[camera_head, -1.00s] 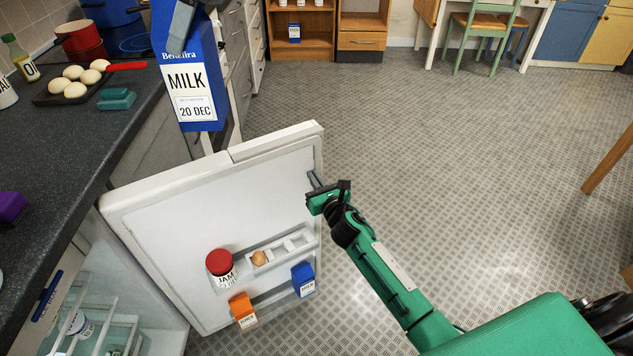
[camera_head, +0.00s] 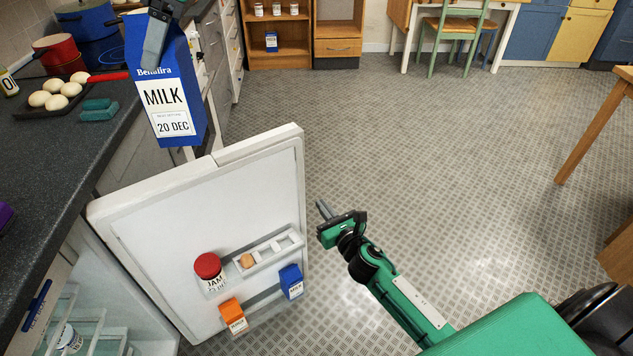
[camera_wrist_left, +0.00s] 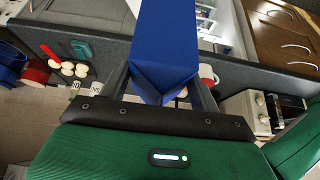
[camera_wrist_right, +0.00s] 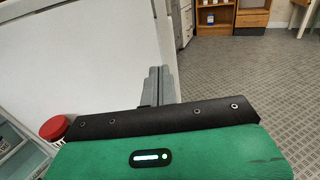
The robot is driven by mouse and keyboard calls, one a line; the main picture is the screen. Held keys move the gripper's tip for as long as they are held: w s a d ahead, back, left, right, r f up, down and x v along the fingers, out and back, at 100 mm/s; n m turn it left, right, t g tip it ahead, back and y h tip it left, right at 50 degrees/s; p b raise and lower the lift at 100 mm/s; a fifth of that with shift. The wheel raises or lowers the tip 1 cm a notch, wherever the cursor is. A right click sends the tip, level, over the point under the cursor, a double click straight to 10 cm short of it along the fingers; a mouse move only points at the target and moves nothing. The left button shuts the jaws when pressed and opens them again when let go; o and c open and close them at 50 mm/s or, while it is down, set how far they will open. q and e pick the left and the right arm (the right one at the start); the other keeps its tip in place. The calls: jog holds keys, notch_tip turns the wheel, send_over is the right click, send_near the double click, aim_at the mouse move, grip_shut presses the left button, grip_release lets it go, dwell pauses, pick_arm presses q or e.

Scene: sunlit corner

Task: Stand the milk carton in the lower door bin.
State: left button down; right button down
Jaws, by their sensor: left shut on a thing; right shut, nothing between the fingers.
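The blue milk carton (camera_head: 165,105) hangs upright in the air above and beyond the open fridge door (camera_head: 185,235), its label facing me. My left gripper (camera_head: 156,40) is shut on its top; the carton also shows between the fingers in the left wrist view (camera_wrist_left: 165,45). The lower door bin (camera_head: 262,306) holds an orange carton (camera_head: 232,316) at its left and a small blue carton (camera_head: 291,281) at its right, with a gap between them. My right gripper (camera_head: 323,208) is shut and empty, just right of the door's free edge; the right wrist view shows its closed fingers (camera_wrist_right: 160,84).
The upper door bin (camera_head: 270,252) holds a red-lidded jam jar (camera_head: 209,268) and an egg (camera_head: 247,260). The floor at right is clear.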

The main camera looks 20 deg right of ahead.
jog(key=shift+s+d, duration=0.1)
jog(key=shift+s, duration=0.4)
